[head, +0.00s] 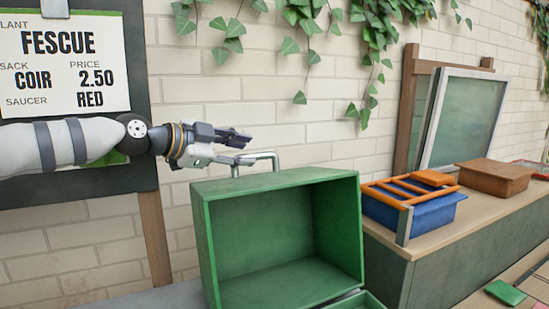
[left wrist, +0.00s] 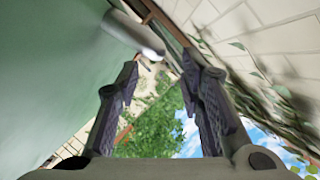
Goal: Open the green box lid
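The green box lid (head: 281,183) stands raised, its hollow inside facing me, in the lower middle of the head view. A green rim (head: 358,300) of what looks like the box body shows below it at the bottom edge; the rest is cut off. A metal handle (head: 262,156) shows behind the lid's upper edge. My left gripper (head: 245,138) is just above and left of the handle. In the left wrist view its fingers (left wrist: 160,85) are apart with nothing between them. A green surface (left wrist: 50,65), probably the lid, fills the left there, and a pale bar (left wrist: 135,33) lies beyond the fingertips. My right gripper is out of view.
A blue crate with orange slats (head: 410,205) and a brown block (head: 495,177) stand on the bench (head: 450,232) at the right. A sign board (head: 60,60) hangs behind my left arm. A brick wall with ivy (head: 375,40) closes the back.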

